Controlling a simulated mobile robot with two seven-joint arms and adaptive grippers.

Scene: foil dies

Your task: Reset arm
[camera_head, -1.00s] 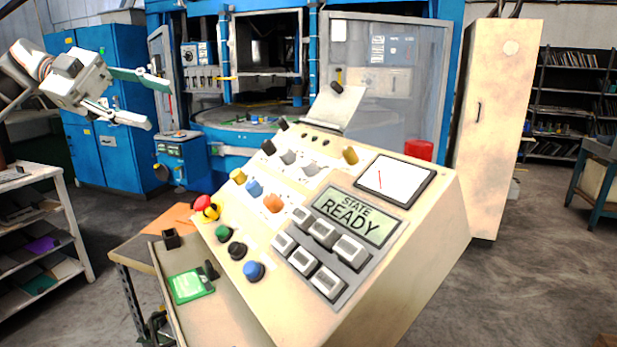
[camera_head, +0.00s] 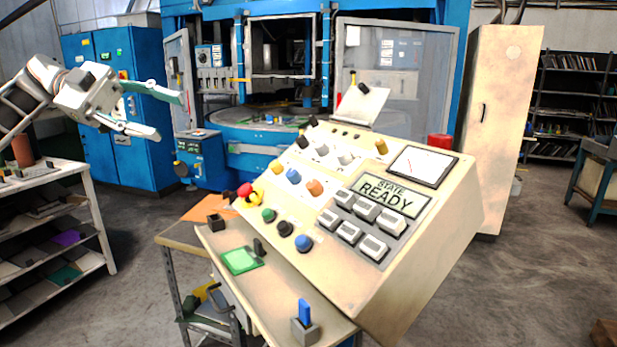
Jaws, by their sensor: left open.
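My left gripper (camera_head: 150,112) is at the upper left, in the air, with its fingers spread and nothing between them. It is left of the beige control console (camera_head: 425,265) and apart from it. The console's display (camera_head: 389,198) reads "STATE READY". The sloped panel carries several coloured buttons and knobs, a red and yellow button (camera_head: 246,191) at its left edge, grey keys (camera_head: 366,208) and a white dial meter (camera_head: 423,167). My right gripper is not in view.
A shelf rack (camera_head: 60,240) stands at the left. Blue cabinets (camera_head: 150,150) and a large blue machine (camera_head: 455,15) stand behind.

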